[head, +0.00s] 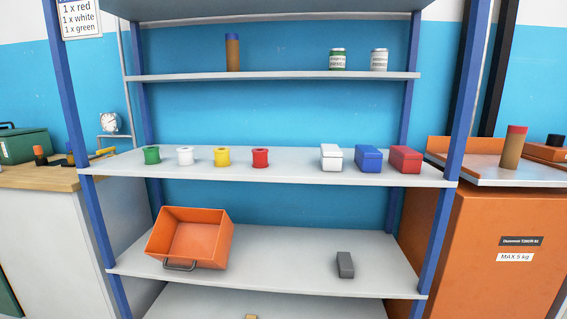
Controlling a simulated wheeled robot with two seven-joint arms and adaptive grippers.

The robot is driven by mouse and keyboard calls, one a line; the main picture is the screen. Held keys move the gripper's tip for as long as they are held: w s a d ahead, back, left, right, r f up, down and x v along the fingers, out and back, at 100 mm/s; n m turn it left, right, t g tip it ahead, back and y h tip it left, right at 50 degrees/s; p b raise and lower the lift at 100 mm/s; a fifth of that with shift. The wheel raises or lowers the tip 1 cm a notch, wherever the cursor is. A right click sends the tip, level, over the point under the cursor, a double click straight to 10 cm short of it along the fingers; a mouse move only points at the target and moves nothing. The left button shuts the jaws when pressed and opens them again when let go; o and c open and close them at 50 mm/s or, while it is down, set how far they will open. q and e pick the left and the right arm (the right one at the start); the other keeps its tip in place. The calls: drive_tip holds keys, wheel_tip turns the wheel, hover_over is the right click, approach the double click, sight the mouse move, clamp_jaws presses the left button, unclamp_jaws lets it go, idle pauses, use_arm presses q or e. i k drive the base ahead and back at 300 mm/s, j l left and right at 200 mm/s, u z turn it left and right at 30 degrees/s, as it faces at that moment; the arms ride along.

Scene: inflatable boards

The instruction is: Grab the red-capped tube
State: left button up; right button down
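The red-capped tube (513,147) is a brown cylinder with a red top. It stands upright on the light metal top of the orange cabinet (490,240) at the right of the head view. A similar brown tube with a blue cap (233,53) stands on the upper shelf. Neither of my grippers shows in the head view.
A shelf rack fills the middle. Its middle shelf (290,174) holds several coloured spools and three lidded boxes. An orange bin (190,238) and a grey block (345,265) are below. A blue rack post (450,150) stands left of the cabinet top. A dark-topped object (555,141) sits behind the tube.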

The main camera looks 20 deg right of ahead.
sight(513, 148)
drive_tip(key=z, duration=1.35)
